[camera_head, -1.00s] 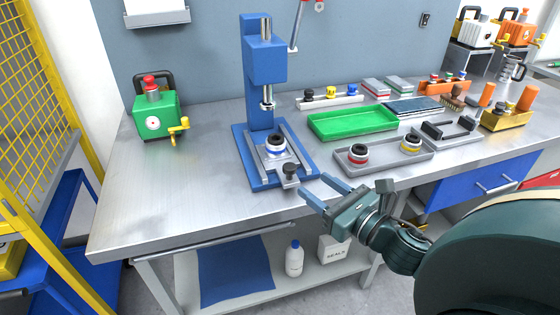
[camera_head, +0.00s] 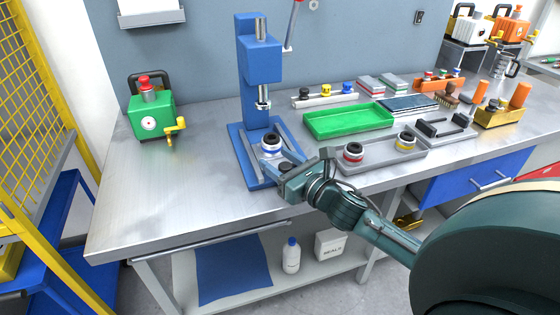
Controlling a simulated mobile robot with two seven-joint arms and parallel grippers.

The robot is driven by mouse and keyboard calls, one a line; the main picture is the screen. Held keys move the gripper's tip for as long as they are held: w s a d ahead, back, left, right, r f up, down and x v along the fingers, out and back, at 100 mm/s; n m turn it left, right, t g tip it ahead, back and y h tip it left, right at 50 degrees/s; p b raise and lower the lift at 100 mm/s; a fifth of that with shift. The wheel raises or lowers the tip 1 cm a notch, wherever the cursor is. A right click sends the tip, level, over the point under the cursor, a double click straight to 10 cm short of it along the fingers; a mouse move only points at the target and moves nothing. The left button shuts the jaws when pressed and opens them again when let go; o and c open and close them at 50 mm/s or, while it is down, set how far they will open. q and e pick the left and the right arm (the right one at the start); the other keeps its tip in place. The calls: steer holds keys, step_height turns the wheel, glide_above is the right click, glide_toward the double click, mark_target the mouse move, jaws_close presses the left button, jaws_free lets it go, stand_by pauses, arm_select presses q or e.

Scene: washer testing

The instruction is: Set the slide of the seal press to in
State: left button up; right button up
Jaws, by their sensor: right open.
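The blue seal press (camera_head: 260,62) stands on the workbench, with its ram (camera_head: 263,100) raised above the base. On its slide (camera_head: 266,160) sits a black-topped part with a white and blue ring (camera_head: 271,144), in front of the ram. The slide's dark front knob (camera_head: 284,167) is partly hidden by my right gripper (camera_head: 276,164). This gripper is open, with its fingers around or just above the knob; I cannot tell if they touch it. My left gripper is not in view.
A green tray (camera_head: 348,122) lies right of the press. A grey tray (camera_head: 385,163) with red-ringed and yellow-ringed parts is close to my right wrist. A green pump unit (camera_head: 150,117) stands at left. The bench between it and the press is clear.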

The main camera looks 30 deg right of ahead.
mark_target(276, 165)
steer(key=shift+c, duration=0.2)
jaws_close()
stand_by(0.3)
steer(key=shift+w+d, duration=0.2)
steer(key=shift+w, duration=0.65)
steer(key=shift+w+d, duration=0.2)
steer(key=shift+w, duration=0.65)
steer(key=shift+o, duration=0.2)
jaws_free()
steer(key=shift+s, duration=0.15)
steer(key=s+d+b, duration=0.1)
steer(key=s+d, duration=0.1)
steer(key=s, duration=1)
steer(key=shift+s, duration=0.4)
